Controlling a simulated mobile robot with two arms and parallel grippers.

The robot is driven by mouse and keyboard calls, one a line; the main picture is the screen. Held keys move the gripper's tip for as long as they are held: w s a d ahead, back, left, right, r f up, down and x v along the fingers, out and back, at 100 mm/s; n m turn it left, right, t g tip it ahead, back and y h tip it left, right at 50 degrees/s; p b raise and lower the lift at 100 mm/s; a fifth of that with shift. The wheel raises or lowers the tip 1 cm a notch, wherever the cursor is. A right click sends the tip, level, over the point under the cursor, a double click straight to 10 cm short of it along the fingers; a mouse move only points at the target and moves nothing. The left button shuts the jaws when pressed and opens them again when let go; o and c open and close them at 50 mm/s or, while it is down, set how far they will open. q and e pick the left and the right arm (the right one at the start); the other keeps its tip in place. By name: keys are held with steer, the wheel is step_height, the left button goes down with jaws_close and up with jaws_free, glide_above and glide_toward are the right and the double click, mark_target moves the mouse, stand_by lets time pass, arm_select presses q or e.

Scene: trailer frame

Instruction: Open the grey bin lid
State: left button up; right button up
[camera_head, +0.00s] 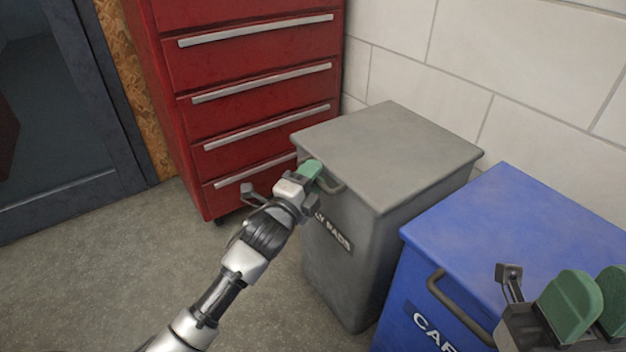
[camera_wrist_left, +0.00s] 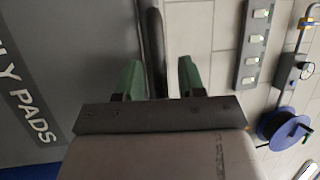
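The grey bin (camera_head: 345,260) stands beside the red cabinet, and its flat grey lid (camera_head: 390,145) is down. Its dark handle (camera_head: 331,184) is on the front near the top. My left gripper (camera_head: 311,170) is at this handle. In the left wrist view the handle (camera_wrist_left: 155,45) runs between the two green fingers of my left gripper (camera_wrist_left: 160,78), which are apart with gaps on both sides of the bar. The bin front with its label (camera_wrist_left: 25,105) fills the left of that view. My right gripper (camera_head: 592,298) is open and empty, above the blue bin.
A blue bin (camera_head: 520,235) with its own handle (camera_head: 460,308) stands close on the right of the grey bin. The red drawer cabinet (camera_head: 250,65) is behind on the left. A tiled wall (camera_head: 530,60) is behind the bins. Floor (camera_head: 130,265) is clear at left.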

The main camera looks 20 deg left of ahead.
arm_select(q)
jaws_close()
stand_by(0.3)
steer(key=shift+r+p, duration=0.2)
steer(key=shift+p, duration=0.1)
